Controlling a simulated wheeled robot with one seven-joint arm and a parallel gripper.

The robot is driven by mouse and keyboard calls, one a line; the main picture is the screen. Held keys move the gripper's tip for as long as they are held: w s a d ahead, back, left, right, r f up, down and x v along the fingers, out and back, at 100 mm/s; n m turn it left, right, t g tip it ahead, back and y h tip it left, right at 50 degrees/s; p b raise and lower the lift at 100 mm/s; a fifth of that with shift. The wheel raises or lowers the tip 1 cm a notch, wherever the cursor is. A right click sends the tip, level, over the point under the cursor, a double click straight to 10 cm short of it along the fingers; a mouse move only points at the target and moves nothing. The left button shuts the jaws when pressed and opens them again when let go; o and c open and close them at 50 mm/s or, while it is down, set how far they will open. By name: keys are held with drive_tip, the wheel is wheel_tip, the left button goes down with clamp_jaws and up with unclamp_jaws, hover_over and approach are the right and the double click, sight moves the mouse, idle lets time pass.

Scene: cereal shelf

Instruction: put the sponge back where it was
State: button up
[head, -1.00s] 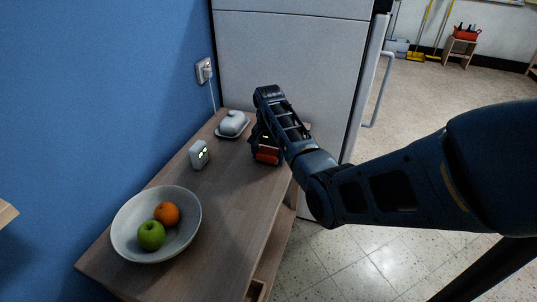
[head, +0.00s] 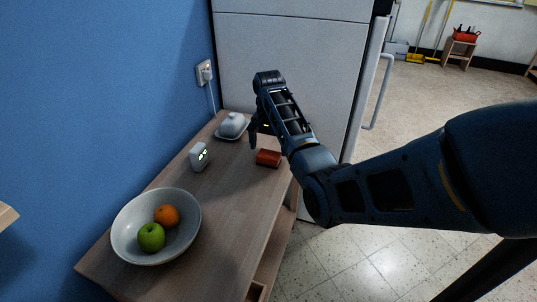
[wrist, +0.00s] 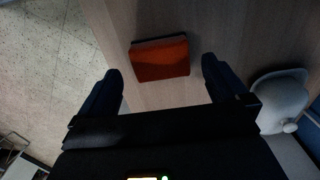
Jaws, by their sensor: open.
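The sponge (head: 268,158) is an orange-red block with a dark layer. It lies on the wooden cabinet top (head: 215,215), near the edge on the right. In the wrist view the sponge (wrist: 160,59) lies flat on the wood, ahead of and between my spread fingertips. My gripper (head: 255,143) is open and empty, above the top just behind the sponge. Both fingers of my gripper (wrist: 161,78) show in the wrist view, apart from the sponge. Part of the gripper is hidden by my own arm in the head view.
A white butter dish (head: 232,124) stands close to the left of my gripper. A small white clock (head: 199,156) and a grey bowl (head: 125,235) with an orange and a green apple stand on the top. The fridge (head: 290,60) rises behind; a blue wall is at left.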

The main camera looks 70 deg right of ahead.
sight(269, 155)
wheel_tip(269, 155, up, 7)
idle(0.3)
idle(0.5)
